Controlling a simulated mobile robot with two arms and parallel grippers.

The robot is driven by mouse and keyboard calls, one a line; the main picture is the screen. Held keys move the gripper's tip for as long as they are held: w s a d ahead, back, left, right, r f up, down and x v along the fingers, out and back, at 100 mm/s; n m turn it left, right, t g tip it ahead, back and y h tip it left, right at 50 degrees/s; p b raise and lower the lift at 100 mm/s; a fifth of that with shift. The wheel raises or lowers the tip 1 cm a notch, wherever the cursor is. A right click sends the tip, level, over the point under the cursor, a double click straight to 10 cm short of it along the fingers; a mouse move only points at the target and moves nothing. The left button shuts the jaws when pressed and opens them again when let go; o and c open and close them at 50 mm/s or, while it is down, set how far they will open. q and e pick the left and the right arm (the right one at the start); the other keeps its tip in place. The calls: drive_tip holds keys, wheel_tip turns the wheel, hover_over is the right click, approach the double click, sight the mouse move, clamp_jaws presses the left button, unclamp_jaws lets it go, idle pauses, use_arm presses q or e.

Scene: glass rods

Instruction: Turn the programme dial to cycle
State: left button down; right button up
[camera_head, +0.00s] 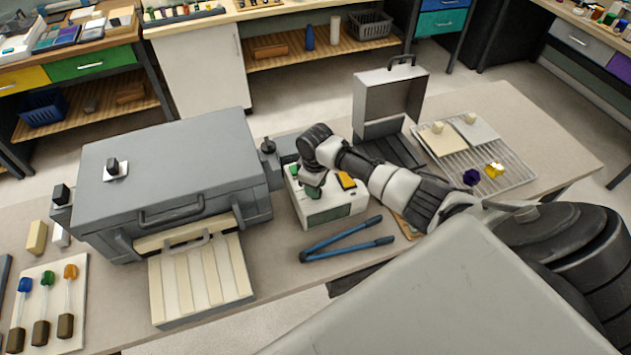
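The finger opening is too small and hidden to judge. My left gripper is not in view.
The grey kiln (170,165) fills the bench's left middle. Blue-handled tongs (345,240) lie in front of the control box. An open grey case (385,98) stands behind my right arm. A wire rack (510,175) with tiles lies at right.

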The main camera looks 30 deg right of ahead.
drive_tip(key=shift+w+r, duration=0.1)
drive_tip(key=o, duration=0.9)
wheel_tip(320, 180, up, 11)
drive_tip(key=b, duration=0.2)
drive_tip(key=shift+b, duration=0.3)
